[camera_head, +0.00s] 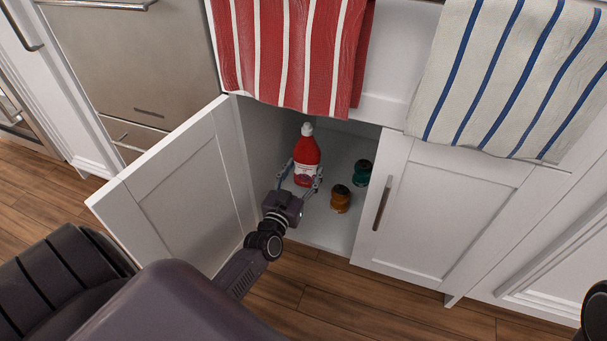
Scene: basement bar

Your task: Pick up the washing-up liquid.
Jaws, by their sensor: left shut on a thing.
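The washing-up liquid (307,158) is a red bottle with a white cap and a pale label. It stands upright inside the open white cabinet (337,228). My left gripper (300,183) reaches in from the front, with one finger on each side of the bottle's lower part, and is shut on it. I cannot tell whether the bottle's base touches the cabinet floor. My right gripper is not in view.
An orange-brown jar (341,199) and a green jar (362,172) stand close to the right of the bottle. The open door (180,190) is on the left, the closed door (440,205) on the right. A red striped towel (290,50) hangs above the opening.

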